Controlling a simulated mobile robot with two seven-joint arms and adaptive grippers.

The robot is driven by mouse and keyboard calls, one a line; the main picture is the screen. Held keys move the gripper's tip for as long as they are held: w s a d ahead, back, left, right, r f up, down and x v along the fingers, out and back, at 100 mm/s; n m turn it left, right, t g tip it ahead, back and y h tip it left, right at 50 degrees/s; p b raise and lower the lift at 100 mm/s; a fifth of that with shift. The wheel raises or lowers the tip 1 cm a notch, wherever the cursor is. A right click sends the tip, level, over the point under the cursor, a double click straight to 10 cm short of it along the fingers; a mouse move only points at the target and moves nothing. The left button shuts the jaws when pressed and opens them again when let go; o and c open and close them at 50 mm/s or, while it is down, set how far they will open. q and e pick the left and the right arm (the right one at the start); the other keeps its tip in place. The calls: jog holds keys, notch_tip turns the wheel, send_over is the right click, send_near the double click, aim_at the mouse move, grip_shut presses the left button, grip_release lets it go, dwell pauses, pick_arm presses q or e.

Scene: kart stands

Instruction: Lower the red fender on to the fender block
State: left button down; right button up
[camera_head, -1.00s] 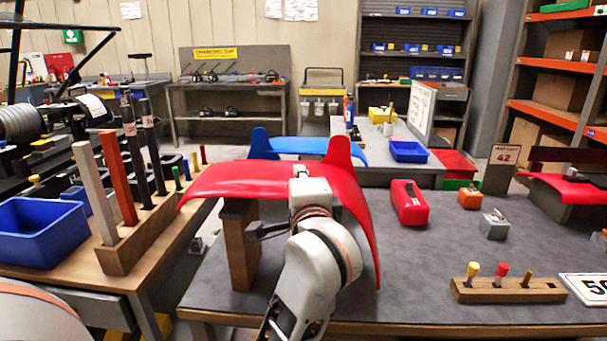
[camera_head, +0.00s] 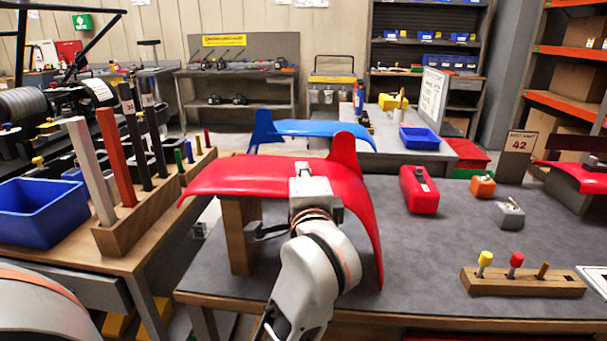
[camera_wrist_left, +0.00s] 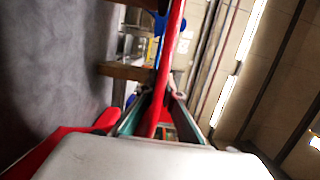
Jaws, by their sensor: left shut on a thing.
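The red fender (camera_head: 225,175) is a curved shell with an upright fin, held level over the near bench. Its left part covers the top of the wooden fender block (camera_head: 238,240), and its right side hangs down toward the bench top. I cannot tell whether fender and block touch. My left gripper (camera_head: 318,192) is shut on the fender's near edge, right of the block; its fingertips are partly hidden in the head view. In the left wrist view the fender's edge (camera_wrist_left: 163,85) runs between the fingers (camera_wrist_left: 155,112), with the wooden block (camera_wrist_left: 128,71) beside it. My right gripper is out of view.
A rod rack (camera_head: 150,215) and blue bin (camera_head: 40,212) stand left. A blue fender (camera_head: 320,129) sits behind.

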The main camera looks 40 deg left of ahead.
pick_arm(q)
jog(key=shift+r, duration=0.1)
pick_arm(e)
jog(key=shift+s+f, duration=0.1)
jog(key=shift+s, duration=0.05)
pick_arm(q)
jog(key=c, duration=2.1)
grip_release()
jog(key=shift+c, duration=0.2)
jog(key=shift+f, duration=0.25)
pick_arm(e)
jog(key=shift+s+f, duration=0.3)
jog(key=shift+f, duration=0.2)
pick_arm(q)
jog(key=shift+s+d, duration=0.15)
jog(key=shift+s, duration=0.05)
jog(key=shift+s+d, duration=0.35)
jog(key=shift+s, duration=0.25)
jog(key=shift+s+a+b+v, duration=0.15)
jog(key=shift+b+v, duration=0.05)
jog(key=shift+v, duration=0.8)
jog(key=shift+s+a+b+v, duration=0.1)
jog(key=shift+a+b+v, duration=0.05)
jog(key=shift+v, duration=0.9)
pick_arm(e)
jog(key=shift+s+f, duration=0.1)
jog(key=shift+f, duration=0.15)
